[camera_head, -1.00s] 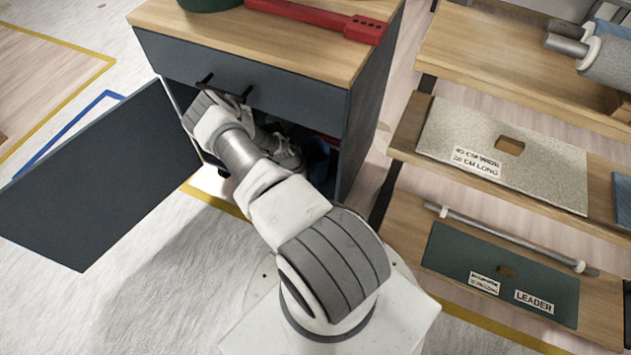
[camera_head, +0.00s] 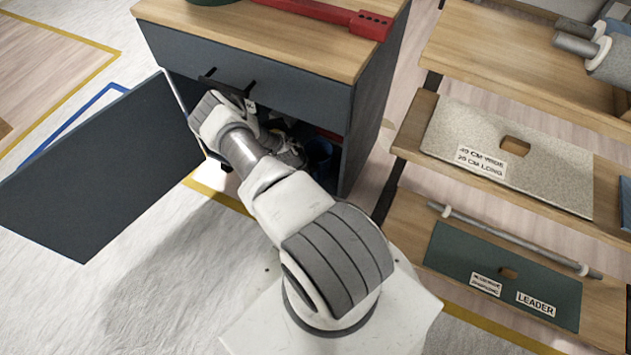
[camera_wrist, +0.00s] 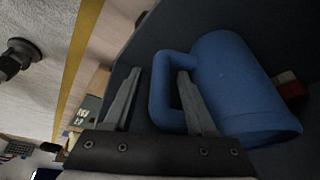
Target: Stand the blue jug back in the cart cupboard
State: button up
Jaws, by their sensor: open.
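The blue jug (camera_head: 319,153) is inside the open cart cupboard, at the right of the opening, partly hidden by my arm in the head view. In the wrist view the jug (camera_wrist: 240,88) fills the right side, with its handle (camera_wrist: 159,92) towards my gripper (camera_wrist: 159,72). My gripper is open, with one finger on each side of the handle's outer bar; the right finger overlaps the handle's gap. I cannot tell whether the fingers touch it. The jug's base is not clear, so its support is hard to judge. In the head view my fingers are hidden inside the cupboard.
The cupboard door (camera_head: 100,172) stands wide open to the left. A drawer front (camera_head: 280,88) is above the opening. A red object (camera_wrist: 290,88) is beyond the jug. A wooden shelf rack (camera_head: 405,125) with boards and rollers stands close to the cart's right.

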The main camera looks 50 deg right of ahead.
jog(key=p+v, duration=0.2)
jog(key=v, duration=0.5)
jog(key=shift+r+p, duration=0.3)
jog(key=shift+p, duration=0.05)
jog(key=shift+w+a, duration=0.1)
jog(key=shift+a, duration=0.05)
